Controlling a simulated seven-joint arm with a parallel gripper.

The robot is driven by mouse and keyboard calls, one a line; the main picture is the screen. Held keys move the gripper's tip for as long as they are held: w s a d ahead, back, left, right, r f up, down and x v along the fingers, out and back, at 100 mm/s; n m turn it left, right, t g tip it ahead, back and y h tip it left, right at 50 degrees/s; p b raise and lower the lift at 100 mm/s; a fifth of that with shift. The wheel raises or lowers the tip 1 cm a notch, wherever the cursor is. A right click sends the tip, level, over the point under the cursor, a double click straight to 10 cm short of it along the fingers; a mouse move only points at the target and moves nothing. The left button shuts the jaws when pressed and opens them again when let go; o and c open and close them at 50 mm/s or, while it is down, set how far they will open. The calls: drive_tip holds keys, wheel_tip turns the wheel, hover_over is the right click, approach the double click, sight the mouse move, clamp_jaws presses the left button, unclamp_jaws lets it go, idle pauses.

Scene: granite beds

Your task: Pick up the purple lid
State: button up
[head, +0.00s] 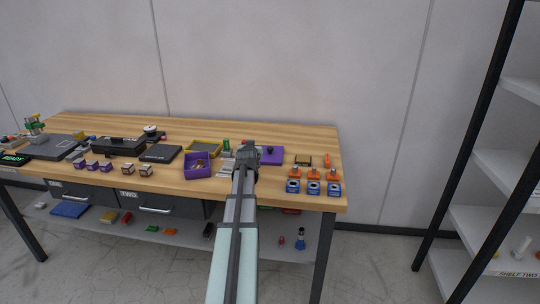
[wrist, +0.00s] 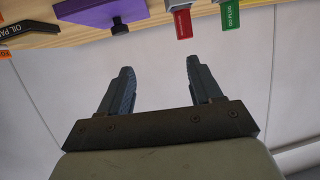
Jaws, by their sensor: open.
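The purple lid (head: 274,157), a flat plate with a small dark knob, lies on the wooden table just right of my gripper (head: 247,152) in the head view. My arm hides part of the area beside its left edge. In the wrist view the lid (wrist: 98,12) shows at the top left with its black knob (wrist: 120,27). My gripper (wrist: 160,72) is open there, with nothing between its two fingers. The lid is apart from the fingers, beyond their tips.
An open purple box (head: 197,175) stands left of my gripper. Orange and blue items (head: 314,187) stand on the right. In the wrist view, red (wrist: 183,24) and green (wrist: 231,15) labelled parts are near the lid. A shelf rack (head: 500,180) stands at the far right.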

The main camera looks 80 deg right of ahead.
drive_tip(key=s+f+g, duration=0.1)
drive_tip(key=s, duration=0.5)
approach(270, 148)
drive_tip(key=d, duration=0.2)
drive_tip(key=d+f, duration=0.1)
drive_tip(key=shift+w+y, duration=0.3)
drive_tip(key=shift+x, duration=2.5)
drive_tip(key=shift+s, duration=0.2)
clamp_jaws()
